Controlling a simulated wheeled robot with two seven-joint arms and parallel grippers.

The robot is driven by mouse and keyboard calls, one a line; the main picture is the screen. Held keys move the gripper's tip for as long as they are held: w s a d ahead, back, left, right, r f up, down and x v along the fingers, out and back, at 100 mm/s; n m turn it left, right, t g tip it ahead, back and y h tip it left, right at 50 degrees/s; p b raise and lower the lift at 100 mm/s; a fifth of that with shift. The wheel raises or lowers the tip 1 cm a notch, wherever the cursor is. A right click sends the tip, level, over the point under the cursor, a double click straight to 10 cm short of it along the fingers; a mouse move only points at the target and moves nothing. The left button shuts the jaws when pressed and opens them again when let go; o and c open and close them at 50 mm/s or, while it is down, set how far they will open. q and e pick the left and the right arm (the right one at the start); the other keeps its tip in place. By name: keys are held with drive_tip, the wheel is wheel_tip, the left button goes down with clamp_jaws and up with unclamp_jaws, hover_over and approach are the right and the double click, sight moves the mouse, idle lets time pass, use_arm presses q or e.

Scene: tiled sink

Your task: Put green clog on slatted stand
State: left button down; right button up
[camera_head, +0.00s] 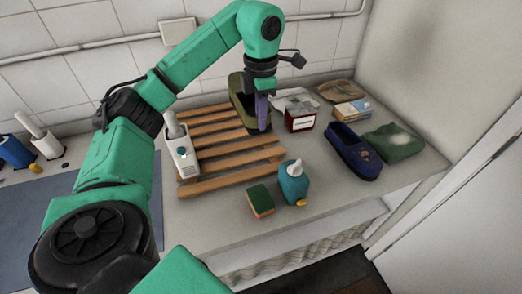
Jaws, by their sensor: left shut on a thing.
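The olive-green clog (237,94) is at the back right of the slatted stand, partly hidden behind my left gripper (263,118). My left gripper points down and is shut on the clog. The clog is over the stand's rear right part; I cannot tell whether it touches the slats. The wooden slatted stand (228,167) lies on the counter, with several bare slats in front. My right gripper is not in view.
A white dispenser bottle (182,153) stands at the stand's left side. A sponge (261,200) and a teal bottle (294,182) are in front. A red-and-white box (300,119), blue shoe (354,153) and green cloth (396,144) lie to the right.

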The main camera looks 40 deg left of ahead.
use_arm(q)
drive_tip(key=f, duration=1.4)
drive_tip(key=shift+s+f, duration=0.3)
drive_tip(key=shift+s, duration=0.05)
drive_tip(key=shift+s+f, duration=0.1)
drive_tip(key=shift+f, duration=0.15)
drive_tip(key=shift+a, duration=0.1)
drive_tip(key=shift+f, duration=0.2)
drive_tip(key=c, duration=1)
unclamp_jaws()
drive_tip(key=shift+r, duration=0.1)
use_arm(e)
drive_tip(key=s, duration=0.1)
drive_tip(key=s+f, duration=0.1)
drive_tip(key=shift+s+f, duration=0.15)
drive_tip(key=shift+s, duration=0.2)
use_arm(q)
drive_tip(key=shift+r, duration=0.1)
